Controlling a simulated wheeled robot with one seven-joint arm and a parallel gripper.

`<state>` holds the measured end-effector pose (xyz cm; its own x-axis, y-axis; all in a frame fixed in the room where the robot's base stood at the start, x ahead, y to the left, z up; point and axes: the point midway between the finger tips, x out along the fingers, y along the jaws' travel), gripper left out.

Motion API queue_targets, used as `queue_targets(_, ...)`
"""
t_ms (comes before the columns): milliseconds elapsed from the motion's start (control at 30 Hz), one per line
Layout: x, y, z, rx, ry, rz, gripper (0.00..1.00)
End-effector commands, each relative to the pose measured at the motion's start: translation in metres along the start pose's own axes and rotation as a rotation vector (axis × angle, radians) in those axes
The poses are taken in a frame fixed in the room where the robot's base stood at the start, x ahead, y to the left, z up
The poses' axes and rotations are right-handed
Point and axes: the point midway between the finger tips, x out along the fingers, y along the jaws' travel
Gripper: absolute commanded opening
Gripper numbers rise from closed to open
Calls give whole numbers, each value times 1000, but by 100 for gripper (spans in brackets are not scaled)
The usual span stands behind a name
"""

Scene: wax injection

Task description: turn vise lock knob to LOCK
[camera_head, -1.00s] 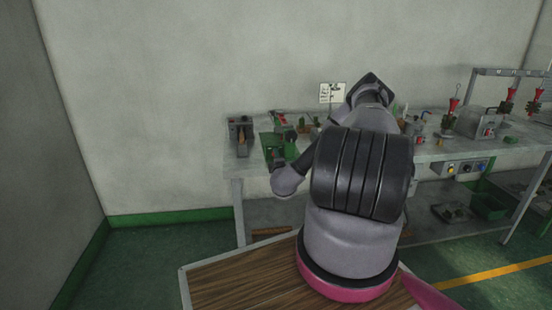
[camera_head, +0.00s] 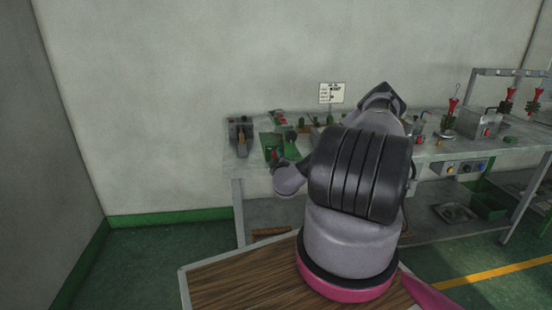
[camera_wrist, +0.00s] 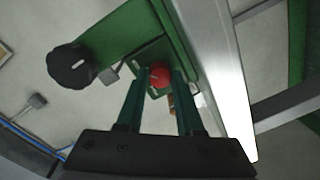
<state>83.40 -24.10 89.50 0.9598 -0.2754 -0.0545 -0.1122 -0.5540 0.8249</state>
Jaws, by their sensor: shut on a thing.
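A red knob (camera_wrist: 160,76) sits on a small green plate in the wrist view, at the end of a long green fixture (camera_wrist: 135,28). My gripper (camera_wrist: 161,74) is closed around the red knob, one dark finger on each side. No lock lettering is readable, so its turn position cannot be told. A large black knob (camera_wrist: 72,66) with a white mark stands to the left on the fixture. In the head view the green fixture (camera_head: 291,147) is on the bench, partly hidden by my arm.
The grey bench (camera_head: 240,167) runs along the wall. A grey device (camera_head: 240,130) stands at its left end. Machines with red-handled parts (camera_head: 453,105) stand to the right. A pale metal bar (camera_wrist: 215,60) runs close to the right of my fingers.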

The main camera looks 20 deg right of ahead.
Motion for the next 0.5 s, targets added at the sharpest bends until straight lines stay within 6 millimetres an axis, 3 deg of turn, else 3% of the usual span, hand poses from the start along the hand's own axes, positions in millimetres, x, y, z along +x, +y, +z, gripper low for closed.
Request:
queue_targets(400,-1,-2,0,8,-1,-4,0)
queue_targets(433,-1,-2,0,8,-1,-4,40)
queue_targets(500,-1,-2,0,8,-1,-4,66)
